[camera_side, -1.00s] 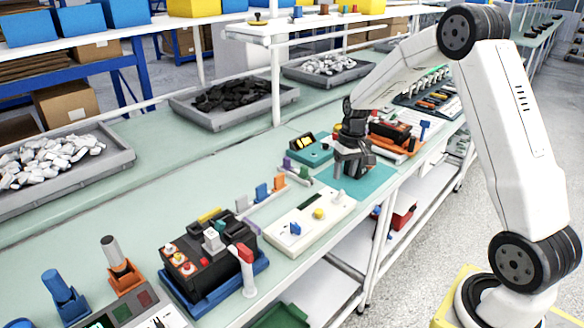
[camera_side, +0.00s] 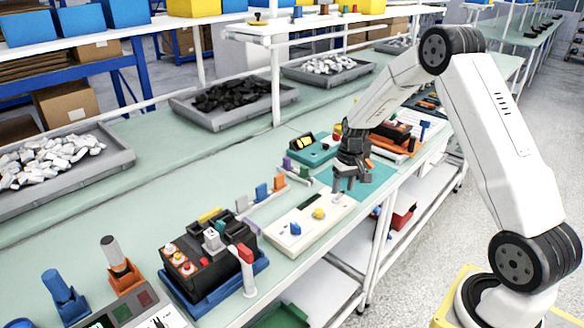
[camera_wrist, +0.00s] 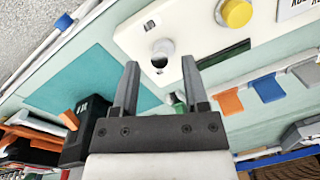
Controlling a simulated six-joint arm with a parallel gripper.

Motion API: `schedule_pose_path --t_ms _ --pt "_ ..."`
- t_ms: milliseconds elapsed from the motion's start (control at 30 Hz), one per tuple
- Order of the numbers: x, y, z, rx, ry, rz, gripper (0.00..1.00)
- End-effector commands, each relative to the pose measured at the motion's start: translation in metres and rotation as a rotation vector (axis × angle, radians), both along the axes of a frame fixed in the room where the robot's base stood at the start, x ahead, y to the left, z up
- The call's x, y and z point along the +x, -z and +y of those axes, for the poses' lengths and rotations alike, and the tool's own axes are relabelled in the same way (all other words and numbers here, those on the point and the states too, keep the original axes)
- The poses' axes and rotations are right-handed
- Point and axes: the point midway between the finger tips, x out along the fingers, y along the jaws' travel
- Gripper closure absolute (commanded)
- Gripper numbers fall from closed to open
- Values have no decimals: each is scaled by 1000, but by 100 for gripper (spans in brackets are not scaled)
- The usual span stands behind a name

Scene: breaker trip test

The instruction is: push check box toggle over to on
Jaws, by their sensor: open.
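The check box (camera_side: 275,238) is a flat, cream-white panel on the bench, with a yellow knob (camera_side: 318,213), a blue part (camera_side: 295,229) and a dark slot. The pale upright toggle (camera_side: 338,198) stands at its far end. In the wrist view the toggle (camera_wrist: 162,50) is a round whitish stub just beyond the fingertips, roughly between their lines. My gripper (camera_side: 351,183) is open and empty above the far end of the box. It also shows in the wrist view (camera_wrist: 160,64). I cannot tell whether a finger touches the toggle.
A teal mat (camera_side: 378,172) lies behind the box. A black battery-like unit (camera_side: 205,262) on a blue tray stands at the near left. Coloured clips (camera_side: 262,192) line a rail left of the box. An orange tray (camera_side: 395,140) with parts lies farther back.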

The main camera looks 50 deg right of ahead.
Motion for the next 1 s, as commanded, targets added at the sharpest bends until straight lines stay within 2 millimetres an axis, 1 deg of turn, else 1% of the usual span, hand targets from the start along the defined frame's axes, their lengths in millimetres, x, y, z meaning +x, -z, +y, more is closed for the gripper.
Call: schedule_pose_path --t_ms 100,233,567,600,667,700,767,1000 --pt "0 12 1 1 0 2 43" --pt "1 20 2 0 -1 0 43" --pt "1 23 2 0 -1 -1 43" --pt "1 23 2 0 -1 -1 49" --pt "1 23 2 0 -1 -1 68" --pt "1 23 2 0 -1 -1 81" --pt "1 23 2 0 -1 -1 100" --pt "1 22 2 0 -1 0 100"
